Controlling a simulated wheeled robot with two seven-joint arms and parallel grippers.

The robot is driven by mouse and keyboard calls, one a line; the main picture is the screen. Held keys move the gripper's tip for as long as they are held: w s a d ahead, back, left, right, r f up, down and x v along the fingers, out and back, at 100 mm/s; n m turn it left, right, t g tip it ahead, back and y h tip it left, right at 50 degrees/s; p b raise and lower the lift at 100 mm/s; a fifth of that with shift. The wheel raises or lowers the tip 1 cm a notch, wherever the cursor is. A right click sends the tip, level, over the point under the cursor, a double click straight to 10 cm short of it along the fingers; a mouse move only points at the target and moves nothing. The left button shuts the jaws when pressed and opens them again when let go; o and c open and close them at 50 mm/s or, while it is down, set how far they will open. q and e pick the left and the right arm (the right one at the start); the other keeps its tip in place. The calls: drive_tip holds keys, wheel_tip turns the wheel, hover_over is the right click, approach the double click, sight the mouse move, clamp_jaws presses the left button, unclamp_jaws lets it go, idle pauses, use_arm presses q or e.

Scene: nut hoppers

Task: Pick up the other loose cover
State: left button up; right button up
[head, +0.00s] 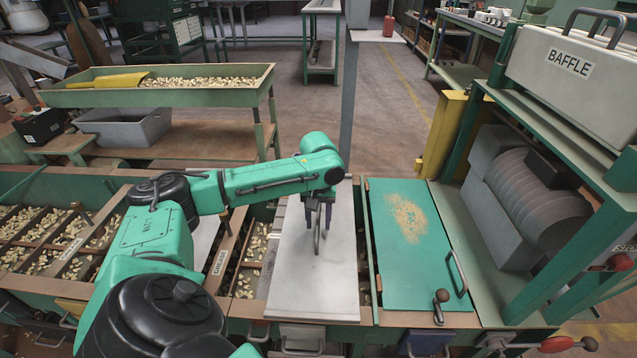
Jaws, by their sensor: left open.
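A pale grey flat cover (305,285) lies over the hopper bays in the middle of the head view. Its upright loop handle (318,240) stands near its centre. My left gripper (318,222) points down at this handle with its fingers open and apart, one on each side of it. Whether the fingers touch the handle cannot be told. A green cover (408,275) with a worn tan patch and a side handle lies to the right. Another pale panel (205,240) is partly hidden behind my left arm. My right gripper is not in view.
Open bays of nuts (35,240) lie at the left, with more nuts (247,270) beside the grey cover. A grey post (350,90) rises behind the cover. A green frame holds a box marked BAFFLE (570,62) at the right. A nut-filled tray table (200,84) stands behind.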

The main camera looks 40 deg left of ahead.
use_arm(q)
clamp_jaws()
drive_tip(key=shift+r, duration=0.1)
idle(1.2)
